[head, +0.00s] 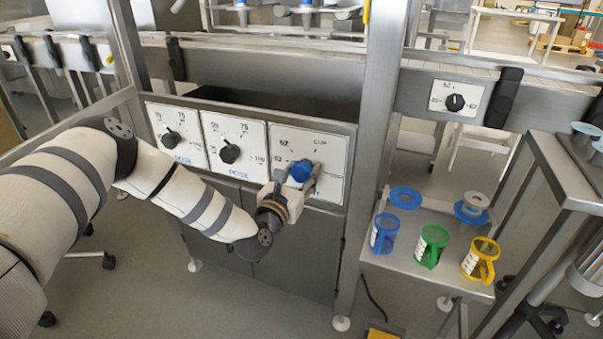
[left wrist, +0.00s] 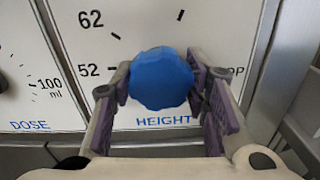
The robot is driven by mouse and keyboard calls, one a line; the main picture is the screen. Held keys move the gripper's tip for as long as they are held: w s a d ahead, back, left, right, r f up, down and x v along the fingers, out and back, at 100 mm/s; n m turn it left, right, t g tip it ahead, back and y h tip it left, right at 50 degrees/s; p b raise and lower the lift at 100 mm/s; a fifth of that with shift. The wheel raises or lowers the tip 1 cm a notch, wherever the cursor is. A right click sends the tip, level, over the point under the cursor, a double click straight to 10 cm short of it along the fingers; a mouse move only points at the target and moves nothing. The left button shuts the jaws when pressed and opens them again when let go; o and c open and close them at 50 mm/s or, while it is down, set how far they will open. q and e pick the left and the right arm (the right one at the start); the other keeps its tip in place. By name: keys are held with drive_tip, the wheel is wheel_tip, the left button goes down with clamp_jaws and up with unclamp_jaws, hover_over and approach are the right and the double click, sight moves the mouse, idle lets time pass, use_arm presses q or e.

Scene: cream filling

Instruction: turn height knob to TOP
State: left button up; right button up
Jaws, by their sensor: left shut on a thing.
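The blue height knob (head: 300,170) is on the rightmost dial plate (head: 328,146) of the machine front. In the left wrist view the knob (left wrist: 161,79) sits above the blue word HEIGHT, with marks 52 and 62 on its left and letters ending in "OP" on its right. My left gripper (head: 297,176) is shut on the knob, one finger on each side of it. The knob's pointer is not visible, so I cannot tell its setting. My right gripper is not in view.
Two dials with black knobs (head: 229,153) stand left of the height dial. Another black-knob dial (head: 455,102) is on the conveyor rail. A steel post (head: 370,130) stands close right of the plate. A side table (head: 380,257) holds blue, green and yellow cups.

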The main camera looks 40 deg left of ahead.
use_arm(q)
drive_tip(key=m, duration=0.5)
drive_tip(key=m+p, duration=0.1)
drive_tip(key=m, duration=0.4)
drive_tip(key=shift+a+r+m, duration=0.1)
drive_tip(key=shift+m, duration=0.2)
drive_tip(key=m+p, duration=0.1)
drive_tip(key=m, duration=0.4)
drive_tip(key=shift+r, duration=0.1)
drive_tip(key=m+p, duration=0.2)
drive_tip(key=m, duration=0.4)
drive_tip(key=shift+m, duration=0.4)
drive_tip(key=m+p, duration=0.1)
drive_tip(key=m, duration=0.4)
drive_tip(key=shift+r, duration=0.15)
drive_tip(key=m+p, duration=0.1)
drive_tip(key=m, duration=0.4)
drive_tip(key=shift+m, duration=0.4)
drive_tip(key=m, duration=0.4)
drive_tip(key=shift+m, duration=0.3)
drive_tip(key=m, duration=0.5)
drive_tip(key=shift+d, duration=0.2)
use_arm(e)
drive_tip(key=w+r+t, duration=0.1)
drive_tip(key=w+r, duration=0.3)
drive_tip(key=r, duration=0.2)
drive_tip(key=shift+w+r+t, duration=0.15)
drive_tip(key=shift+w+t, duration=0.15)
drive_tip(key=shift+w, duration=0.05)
